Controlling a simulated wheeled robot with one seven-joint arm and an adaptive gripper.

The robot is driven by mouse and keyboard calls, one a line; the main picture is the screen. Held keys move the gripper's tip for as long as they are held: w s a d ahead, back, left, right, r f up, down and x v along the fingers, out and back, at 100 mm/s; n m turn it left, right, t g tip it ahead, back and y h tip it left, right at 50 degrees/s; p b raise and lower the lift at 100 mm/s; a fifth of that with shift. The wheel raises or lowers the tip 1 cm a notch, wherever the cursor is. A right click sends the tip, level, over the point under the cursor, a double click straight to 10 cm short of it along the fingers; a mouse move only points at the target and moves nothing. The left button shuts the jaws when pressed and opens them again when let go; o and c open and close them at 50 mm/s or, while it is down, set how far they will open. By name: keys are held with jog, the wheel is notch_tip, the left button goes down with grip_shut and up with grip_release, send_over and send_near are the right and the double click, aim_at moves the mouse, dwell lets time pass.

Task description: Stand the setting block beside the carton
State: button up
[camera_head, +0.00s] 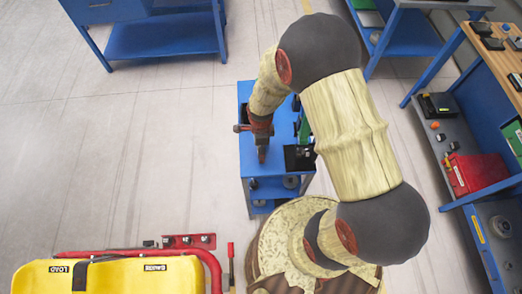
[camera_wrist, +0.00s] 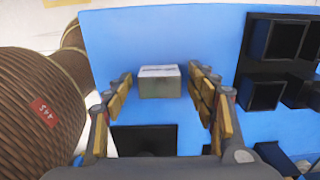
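A small grey-green block (camera_wrist: 159,83) with a pale, lettered strip along its top edge sits on the blue cart top (camera_wrist: 200,25) in the wrist view. I cannot tell for sure whether it is the setting block or the carton. My gripper (camera_wrist: 160,78) is open, with one finger on each side of the block and gaps visible between fingers and block. In the head view my gripper (camera_head: 262,155) hangs point-down over the blue cart (camera_head: 250,158), and hides what is under it. No second box can be clearly made out as the carton.
Black open-topped bins (camera_wrist: 262,92) stand at right in the wrist view. A dark flat item (camera_wrist: 145,140) lies nearer than the block. In the head view a black tray (camera_head: 300,158) and green item (camera_head: 303,125) are at the cart's right. A yellow case (camera_head: 120,276) is at lower left.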

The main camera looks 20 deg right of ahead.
jog(key=c, duration=1.4)
grip_shut()
